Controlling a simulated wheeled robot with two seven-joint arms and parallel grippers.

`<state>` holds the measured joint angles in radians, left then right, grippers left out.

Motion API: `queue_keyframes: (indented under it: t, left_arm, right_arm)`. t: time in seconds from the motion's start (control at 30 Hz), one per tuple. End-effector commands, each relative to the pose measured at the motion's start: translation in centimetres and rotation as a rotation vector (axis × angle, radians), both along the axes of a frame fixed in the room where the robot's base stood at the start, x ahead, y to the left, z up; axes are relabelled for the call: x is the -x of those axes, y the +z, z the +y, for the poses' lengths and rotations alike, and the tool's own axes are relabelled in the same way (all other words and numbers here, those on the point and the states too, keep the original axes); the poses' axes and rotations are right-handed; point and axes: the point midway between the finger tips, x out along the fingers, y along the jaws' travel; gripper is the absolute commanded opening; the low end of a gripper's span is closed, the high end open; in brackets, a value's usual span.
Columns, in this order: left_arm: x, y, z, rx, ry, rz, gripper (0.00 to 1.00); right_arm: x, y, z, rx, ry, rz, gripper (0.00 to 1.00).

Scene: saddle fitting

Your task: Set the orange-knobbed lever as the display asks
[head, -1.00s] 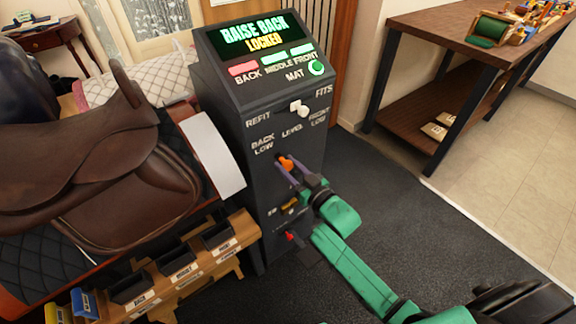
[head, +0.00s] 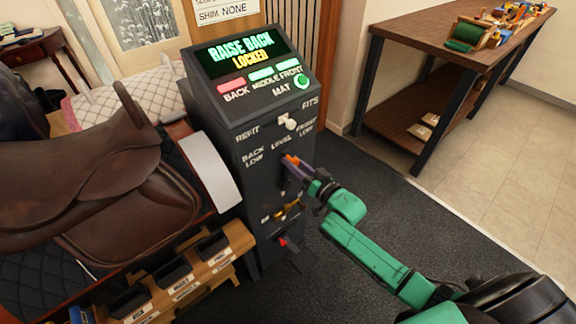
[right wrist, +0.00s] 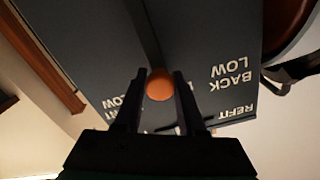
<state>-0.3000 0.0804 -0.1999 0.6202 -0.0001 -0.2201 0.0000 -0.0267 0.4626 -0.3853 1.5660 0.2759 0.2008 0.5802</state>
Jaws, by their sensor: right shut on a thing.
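The dark console (head: 245,185) stands in the middle of the head view. Its display (head: 240,52) reads "RAISE BACK" in green and "LOCKED" in yellow. Below it, the BACK lamp is red; the MIDDLE and FRONT lamps are green. The orange knob (head: 287,158) of the lever is just below the word LEVEL, between BACK LOW on the left and FRONT LOW on the right. My right gripper (head: 294,164) is shut on this knob. In the right wrist view the orange knob (right wrist: 160,84) sits between the two fingers. My left gripper is not in view.
A white knob (head: 290,123) is above the orange one; yellow (head: 288,210) and red (head: 284,242) handles are below. A saddle (head: 95,185) and bins (head: 172,274) stand at the left. A wooden table (head: 430,50) is at the back right.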

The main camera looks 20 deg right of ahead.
Motion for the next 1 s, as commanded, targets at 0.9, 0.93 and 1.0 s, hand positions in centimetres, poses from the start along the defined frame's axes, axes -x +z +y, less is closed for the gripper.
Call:
queue_keyframes:
  t: [0.9, 0.93, 1.0]
  left_arm:
    - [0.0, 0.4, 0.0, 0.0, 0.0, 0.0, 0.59]
    - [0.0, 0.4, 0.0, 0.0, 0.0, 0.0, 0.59]
    - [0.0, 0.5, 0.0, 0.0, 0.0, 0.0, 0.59]
  right_arm:
    - [6.2, -0.2, -2.2, 0.003, 0.002, 0.006, 0.68]
    - [7.0, -0.3, -2.6, 0.002, 0.002, 0.006, 0.68]
    - [8.9, -0.2, -3.3, 0.002, 0.002, 0.006, 0.68]
